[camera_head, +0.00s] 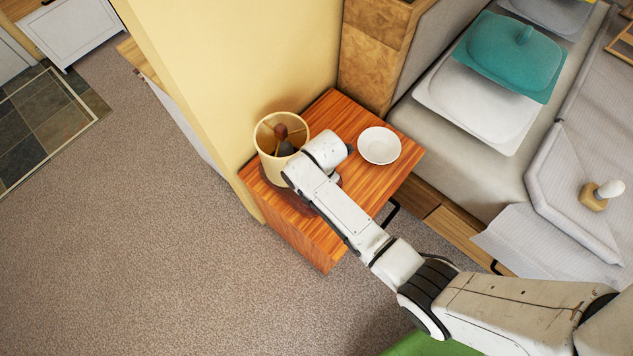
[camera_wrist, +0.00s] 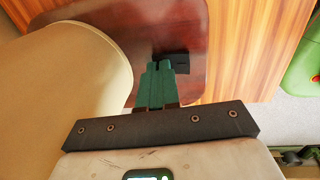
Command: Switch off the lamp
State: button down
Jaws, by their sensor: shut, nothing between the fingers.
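The lamp (camera_head: 270,166) has a cream drum shade and stands on the wooden nightstand, close to the yellow wall. No clear glow shows inside the shade. In the wrist view the shade (camera_wrist: 75,85) fills the left side, and the dark red-brown base (camera_wrist: 185,25) lies beyond my fingers. A small black switch (camera_wrist: 180,62) is on the base. My gripper (camera_wrist: 158,66) has green fingers shut together and empty. Its tips are right beside the switch; I cannot tell whether they touch it. In the head view my wrist hides the gripper and part of the lamp.
The striped wooden nightstand (camera_head: 397,170) also carries a white dish (camera_head: 379,145), right of the lamp. The bed (camera_head: 440,110) stands to the right, with a teal pillow (camera_head: 510,55). The wall (camera_head: 240,70) is close behind the lamp. Carpet (camera_head: 140,250) is clear at left.

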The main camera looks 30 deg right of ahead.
jog(key=shift+s+f, duration=0.1)
jog(key=shift+s, duration=0.1)
jog(key=shift+s+d+p, duration=0.3)
jog(key=shift+s+p, duration=0.35)
jog(key=shift+p, duration=0.15)
jog(key=shift+r, duration=0.25)
